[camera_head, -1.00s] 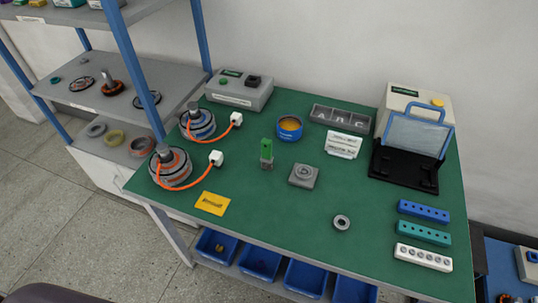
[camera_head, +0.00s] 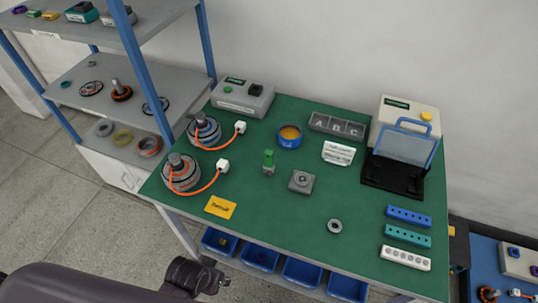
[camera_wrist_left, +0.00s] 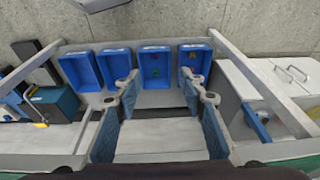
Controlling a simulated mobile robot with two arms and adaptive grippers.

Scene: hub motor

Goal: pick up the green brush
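The green brush (camera_head: 268,158) stands upright near the middle of the green table top (camera_head: 300,225), its green part on top and a grey part below. It does not show in the left wrist view. My left gripper (camera_head: 212,277) is in front of the table's front edge, low in the picture and well short of the brush. In the left wrist view the gripper (camera_wrist_left: 160,92) has its two fingers wide apart with nothing between them, over the blue bins. My right gripper is not in view.
Two motors (camera_head: 181,172) with orange cables stand left of the brush. A grey block (camera_head: 301,181) is close at its right, and a blue round tin (camera_head: 289,137) behind. A yellow card (camera_head: 220,207) lies front left. Blue bins (camera_head: 260,257) hang below the table edge.

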